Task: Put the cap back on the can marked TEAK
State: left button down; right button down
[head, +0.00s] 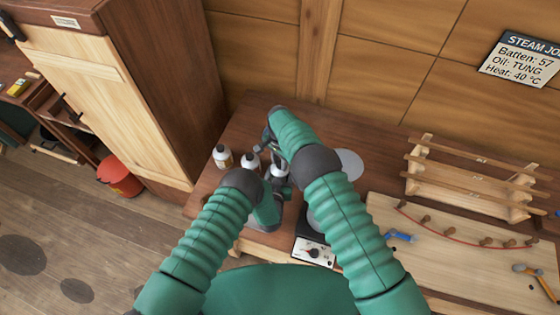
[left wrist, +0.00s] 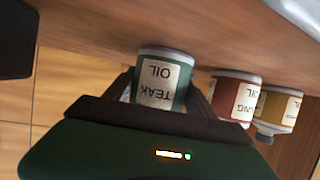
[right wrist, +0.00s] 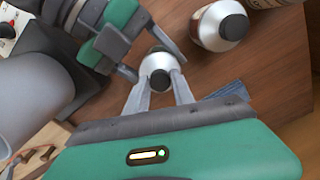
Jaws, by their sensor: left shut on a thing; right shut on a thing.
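The green can marked TEAK OIL (left wrist: 161,82) stands on the bench, upside down in the left wrist view. My left gripper (left wrist: 160,97) is shut around its body. The can's pale domed top (right wrist: 157,63) shows in the right wrist view. My right gripper (right wrist: 160,88) is shut on a small dark cap (right wrist: 159,79), seen over the middle of that top. I cannot tell whether the cap is seated on the neck. In the head view the can (head: 280,172) is the rightmost of the cans, partly hidden by my arms.
A red can (left wrist: 236,97) and a yellow can (left wrist: 279,108) stand close beside the TEAK can. A box with a knob (head: 314,252) is near the bench's front edge. A wooden rack (head: 470,180) and a pegged board (head: 450,258) occupy the right side.

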jog(key=m, duration=0.4)
jog(key=shift+w+r+m, duration=0.1)
jog(key=shift+w+m, duration=0.2)
jog(key=c, duration=1.4)
grip_release()
jog(key=o, duration=0.3)
jog(key=shift+s, duration=0.15)
notch_tip(320, 180, up, 4)
jog(key=shift+s+r, duration=0.1)
jog(key=shift+r, duration=0.1)
